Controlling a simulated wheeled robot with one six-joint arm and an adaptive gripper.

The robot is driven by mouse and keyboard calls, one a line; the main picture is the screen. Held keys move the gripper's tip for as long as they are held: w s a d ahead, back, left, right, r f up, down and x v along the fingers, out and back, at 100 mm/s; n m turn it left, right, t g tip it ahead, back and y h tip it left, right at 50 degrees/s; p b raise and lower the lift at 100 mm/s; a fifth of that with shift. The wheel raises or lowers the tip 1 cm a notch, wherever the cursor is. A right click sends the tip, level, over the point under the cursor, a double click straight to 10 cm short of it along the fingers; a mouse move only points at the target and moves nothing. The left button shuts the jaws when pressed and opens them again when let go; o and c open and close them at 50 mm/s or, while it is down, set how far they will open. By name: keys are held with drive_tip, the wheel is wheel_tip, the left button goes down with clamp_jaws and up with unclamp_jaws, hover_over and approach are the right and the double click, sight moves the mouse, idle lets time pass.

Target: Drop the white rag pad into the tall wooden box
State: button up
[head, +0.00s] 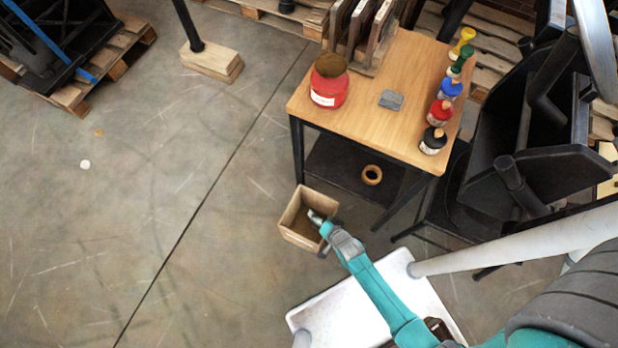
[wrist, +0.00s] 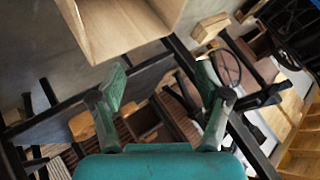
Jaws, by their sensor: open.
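A wooden box wall (wrist: 125,28) shows beyond the fingertips at the top of the wrist view. I cannot clearly make out the white rag pad. A small pale patch inside the box opening may be a fingertip or the pad.
The wooden table (head: 365,105) holds a red jar (head: 328,88), a grey block (head: 391,100) and several coloured bottles. A ring (head: 372,175) lies on its lower shelf. A small white disc (head: 85,165) lies on the floor.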

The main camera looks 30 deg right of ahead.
drive_tip(key=v, duration=0.6)
drive_tip(key=shift+s+r, duration=0.25)
drive_tip(key=shift+r, duration=0.05)
